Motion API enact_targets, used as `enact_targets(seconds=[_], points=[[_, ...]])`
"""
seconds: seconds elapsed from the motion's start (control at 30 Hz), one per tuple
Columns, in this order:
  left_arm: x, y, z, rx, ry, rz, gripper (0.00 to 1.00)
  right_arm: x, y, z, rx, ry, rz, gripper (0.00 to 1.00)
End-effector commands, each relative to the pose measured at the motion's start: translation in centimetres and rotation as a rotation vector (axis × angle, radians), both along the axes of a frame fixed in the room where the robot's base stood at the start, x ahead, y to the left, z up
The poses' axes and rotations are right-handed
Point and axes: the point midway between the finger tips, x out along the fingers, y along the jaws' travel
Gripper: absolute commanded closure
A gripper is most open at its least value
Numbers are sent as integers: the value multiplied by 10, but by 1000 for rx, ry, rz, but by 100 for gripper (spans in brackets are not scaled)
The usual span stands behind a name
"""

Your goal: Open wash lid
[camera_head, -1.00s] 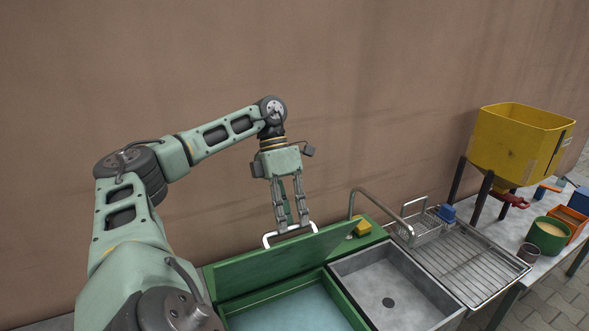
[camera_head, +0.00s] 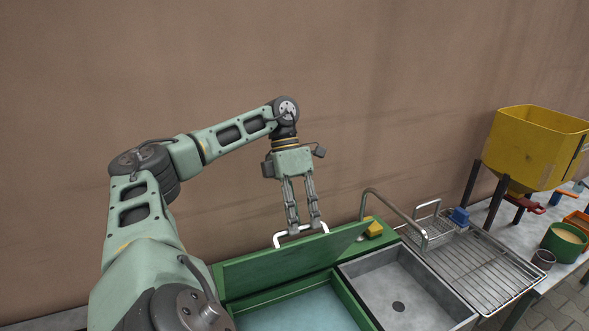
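The green wash lid (camera_head: 290,262) stands raised and tilted back at the rear of the green wash basin (camera_head: 352,301). Pale blue water (camera_head: 300,312) shows in the basin below it. A white bar handle (camera_head: 279,239) is on the lid's upper edge. Whether the fingers are closed tight on the handle is too small to tell. My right gripper is not in view.
Right of the basin are a grey sink (camera_head: 405,290) with a tap (camera_head: 395,208), a yellow sponge (camera_head: 374,228) and a wire drying rack (camera_head: 475,262). A yellow hopper (camera_head: 535,148) stands on the table further right. A brown wall (camera_head: 290,60) closes off the back.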

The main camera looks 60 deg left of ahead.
Motion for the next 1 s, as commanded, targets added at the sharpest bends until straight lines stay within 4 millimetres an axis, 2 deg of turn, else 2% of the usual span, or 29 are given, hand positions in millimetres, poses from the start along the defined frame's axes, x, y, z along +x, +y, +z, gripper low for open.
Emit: enact_targets(seconds=[0.1,0.47,1.0], points=[[1,5,10,0,-2,3,68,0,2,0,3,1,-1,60],[9,51,9,-3,-3,4,68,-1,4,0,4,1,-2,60],[12,78,9,-1,-2,2,68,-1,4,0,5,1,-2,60]])
